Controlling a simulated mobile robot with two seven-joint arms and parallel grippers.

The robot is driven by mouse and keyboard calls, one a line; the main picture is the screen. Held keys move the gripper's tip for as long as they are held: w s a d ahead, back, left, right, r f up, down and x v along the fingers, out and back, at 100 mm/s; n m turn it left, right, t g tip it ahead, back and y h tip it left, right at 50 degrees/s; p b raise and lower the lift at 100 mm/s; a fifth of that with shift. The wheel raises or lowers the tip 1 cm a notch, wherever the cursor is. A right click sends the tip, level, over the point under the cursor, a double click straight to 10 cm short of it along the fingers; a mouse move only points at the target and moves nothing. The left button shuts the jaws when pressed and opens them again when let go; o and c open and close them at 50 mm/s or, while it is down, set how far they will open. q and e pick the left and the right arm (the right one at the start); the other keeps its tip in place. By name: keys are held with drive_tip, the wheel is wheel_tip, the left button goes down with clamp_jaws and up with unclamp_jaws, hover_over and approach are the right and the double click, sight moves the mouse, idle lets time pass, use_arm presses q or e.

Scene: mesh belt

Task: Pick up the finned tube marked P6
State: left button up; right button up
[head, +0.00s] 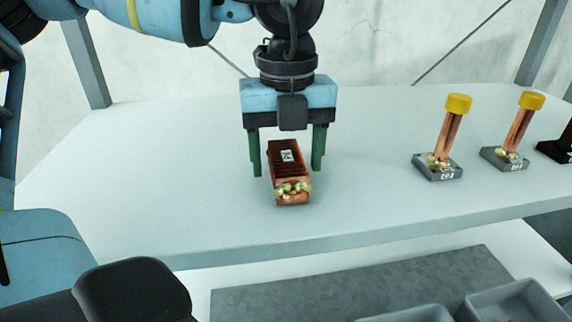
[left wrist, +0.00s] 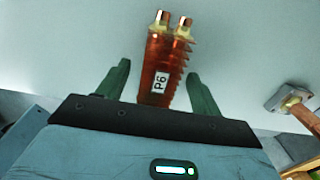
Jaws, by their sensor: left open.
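The finned tube marked P6 (head: 287,172) is a copper-coloured finned block with two brass-like ends, lying on the pale shelf (head: 150,180). In the left wrist view the tube (left wrist: 163,62) shows its white P6 label upright to read along its length. My left gripper (head: 286,160) is above the tube, pointing down, with its green fingers open on either side of it. In the left wrist view the left gripper (left wrist: 158,85) has a visible gap to the tube on the left and a narrower one on the right. My right gripper is not in view.
Two copper tubes with yellow caps, one nearer (head: 450,135) and one farther right (head: 521,130), stand on grey bases to the right. A dark base (head: 558,148) is cut off at the right edge. Grey bins (head: 515,300) sit below. The shelf left of the tube is clear.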

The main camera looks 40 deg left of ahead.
use_arm(q)
drive_tip(key=shift+f, duration=0.7)
drive_tip(key=shift+c, duration=0.4)
drive_tip(key=c, duration=1.2)
drive_tip(key=shift+r, duration=0.1)
